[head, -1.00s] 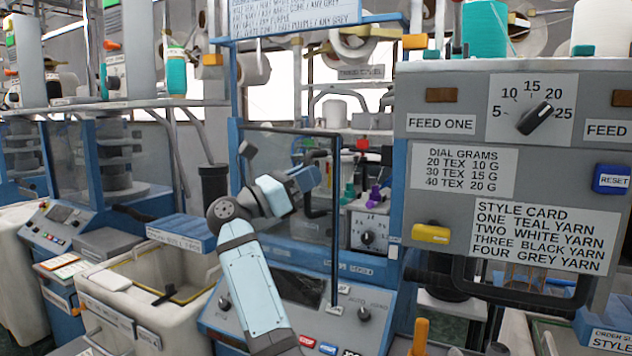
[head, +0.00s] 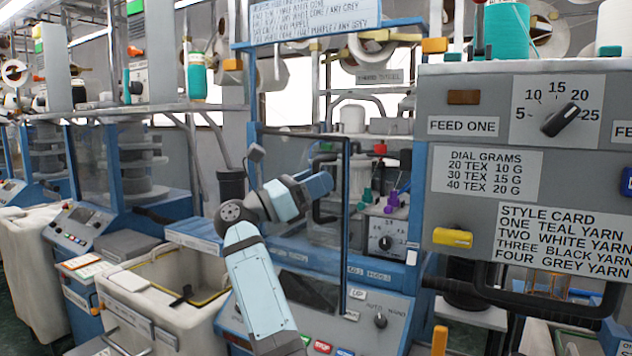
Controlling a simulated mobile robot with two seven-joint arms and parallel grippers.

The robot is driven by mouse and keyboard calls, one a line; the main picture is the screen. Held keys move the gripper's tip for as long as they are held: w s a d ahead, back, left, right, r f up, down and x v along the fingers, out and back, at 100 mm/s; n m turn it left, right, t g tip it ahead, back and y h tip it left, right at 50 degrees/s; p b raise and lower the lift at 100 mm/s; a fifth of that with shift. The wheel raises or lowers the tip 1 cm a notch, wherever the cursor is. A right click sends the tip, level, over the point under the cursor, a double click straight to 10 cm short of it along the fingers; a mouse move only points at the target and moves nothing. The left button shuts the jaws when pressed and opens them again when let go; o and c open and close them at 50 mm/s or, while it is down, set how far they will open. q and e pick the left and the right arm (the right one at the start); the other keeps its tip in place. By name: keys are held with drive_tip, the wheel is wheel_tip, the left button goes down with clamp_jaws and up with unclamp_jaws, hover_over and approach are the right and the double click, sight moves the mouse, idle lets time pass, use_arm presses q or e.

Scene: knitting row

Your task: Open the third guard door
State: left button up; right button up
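A clear guard door (head: 285,155) with a dark frame hangs on the middle machine's blue frame. It stands partly open, its free edge (head: 346,240) swung out in front of the control panel, away from the right post. I cannot read which number this door has. My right arm comes up from the bottom, and its blue gripper (head: 325,184) is at a black bar handle (head: 316,212) on the door. The fingertips are hidden, so I cannot tell whether it grips the handle. My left gripper is not in view.
A grey panel (head: 470,110) with a dial and style card stands close on the right. A pale bin (head: 150,310) stands in front at left. Behind the door are purple and green parts and a small dial box (head: 387,235). Another machine with clear panels (head: 88,160) stands left.

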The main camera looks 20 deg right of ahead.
wheel_tip(320, 180, up, 20)
idle(0.6)
